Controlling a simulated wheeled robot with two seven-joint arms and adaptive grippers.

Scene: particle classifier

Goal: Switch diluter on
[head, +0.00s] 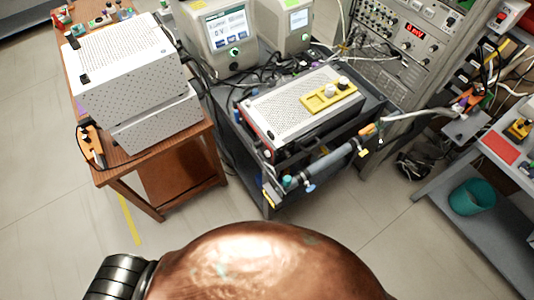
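No device has a readable label that names it the diluter, so I cannot tell which one it is. Two grey-beige instruments with lit screens stand at the back centre: a larger one (218,30) with a green-ringed button (234,52), and a smaller one (287,22) with a button below its screen. A white perforated box (290,108) with a yellow plate (328,96) and knobs on top lies on the dark cart in front of them. Neither of my grippers is in view.
Stacked white perforated boxes (130,62) stand on a wooden table (125,176) at left, beside an orange-and-black power strip (91,145). An instrument rack (405,55) stands at back right. A grey tube (334,161) runs along the cart's front. A teal bin (472,197) is at right. Floor in front is clear.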

